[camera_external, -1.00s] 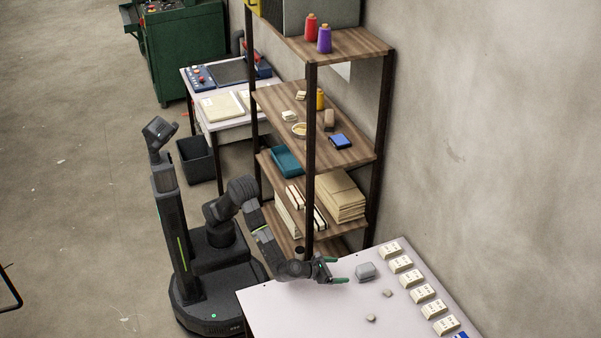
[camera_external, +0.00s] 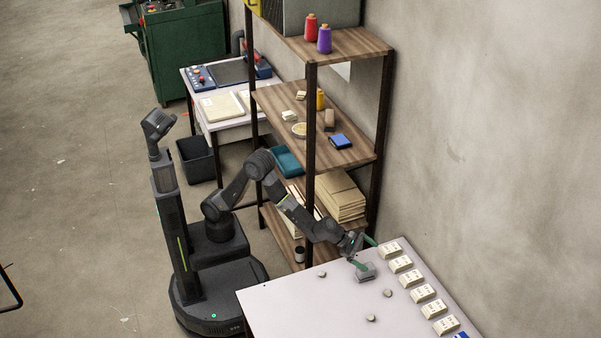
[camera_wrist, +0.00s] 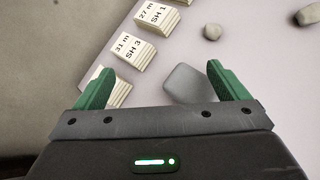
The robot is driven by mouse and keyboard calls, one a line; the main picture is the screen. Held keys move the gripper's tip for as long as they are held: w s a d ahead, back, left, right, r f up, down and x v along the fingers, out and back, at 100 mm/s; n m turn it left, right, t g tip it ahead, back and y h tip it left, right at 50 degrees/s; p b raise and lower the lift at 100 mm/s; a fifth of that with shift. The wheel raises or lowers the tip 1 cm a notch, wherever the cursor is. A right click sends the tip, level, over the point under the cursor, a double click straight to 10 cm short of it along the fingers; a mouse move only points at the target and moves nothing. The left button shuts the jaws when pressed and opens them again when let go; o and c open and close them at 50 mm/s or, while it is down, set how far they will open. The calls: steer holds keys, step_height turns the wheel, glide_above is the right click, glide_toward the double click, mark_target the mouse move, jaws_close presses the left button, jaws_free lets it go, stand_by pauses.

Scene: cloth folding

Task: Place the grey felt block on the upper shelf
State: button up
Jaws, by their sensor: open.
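The grey felt block (camera_external: 368,278) lies on the pale table (camera_external: 290,305), near its back edge. My gripper (camera_external: 366,253) is open and empty, over or just behind the block. One finger overlaps the block's back edge in the external view; I cannot tell whether they touch. The wooden rack has a top shelf (camera_external: 352,45) and another shelf (camera_external: 345,156) below it.
Small grey lumps (camera_external: 388,293) lie around the block. A row of labelled cream stacks (camera_external: 401,264) runs along the table's wall side. The top shelf holds red (camera_external: 310,24) and purple (camera_external: 324,40) spools and a grey box. A dark rack post (camera_external: 310,150) stands in front.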

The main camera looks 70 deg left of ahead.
mark_target(368, 274)
steer(key=f+m+g+h+p, duration=0.1)
steer(key=m+g+h, duration=0.1)
steer(key=g, duration=0.1)
steer(key=f+m+g+h+p, duration=0.1)
steer(key=m+g+h, duration=0.1)
steer(key=g, duration=0.1)
steer(key=f+m+g+h+p, duration=0.1)
steer(key=f+m+g+h, duration=0.1)
steer(key=m+g, duration=0.1)
steer(key=shift+s+a+g+h, duration=0.3)
steer(key=shift+s+a, duration=0.05)
steer(key=shift+a, duration=0.05)
steer(key=shift+f, duration=0.35)
steer(key=shift+d+f, duration=0.2)
steer(key=shift+x, duration=2.25)
steer(key=shift+r, duration=0.1)
